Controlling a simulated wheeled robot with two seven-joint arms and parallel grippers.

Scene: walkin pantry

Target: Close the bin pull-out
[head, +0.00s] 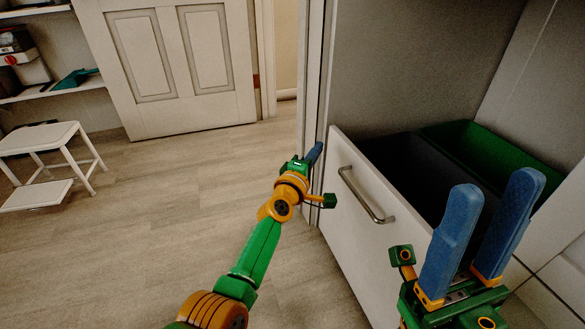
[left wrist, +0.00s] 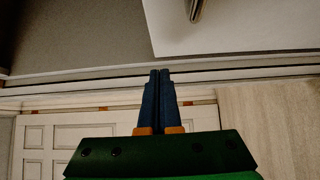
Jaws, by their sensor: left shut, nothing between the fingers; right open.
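The bin pull-out (head: 345,215) stands open from the cabinet, with a white front and a metal bar handle (head: 362,195). Inside it are a dark bin (head: 400,165) and a green bin (head: 490,145). My left gripper (head: 316,152) is shut and empty, at the far left edge of the pull-out front, beside the cabinet frame. In the left wrist view its closed blue fingers (left wrist: 158,75) point towards the white front (left wrist: 240,25) and the handle end (left wrist: 195,10); I cannot tell whether they touch. My right gripper (head: 495,190) is open and empty, over the near side of the pull-out.
A white panelled door (head: 170,65) stands at the back. A white step stool (head: 45,140) is on the left, below shelves (head: 50,90) with items. The wooden floor (head: 160,220) between the stool and the pull-out is clear.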

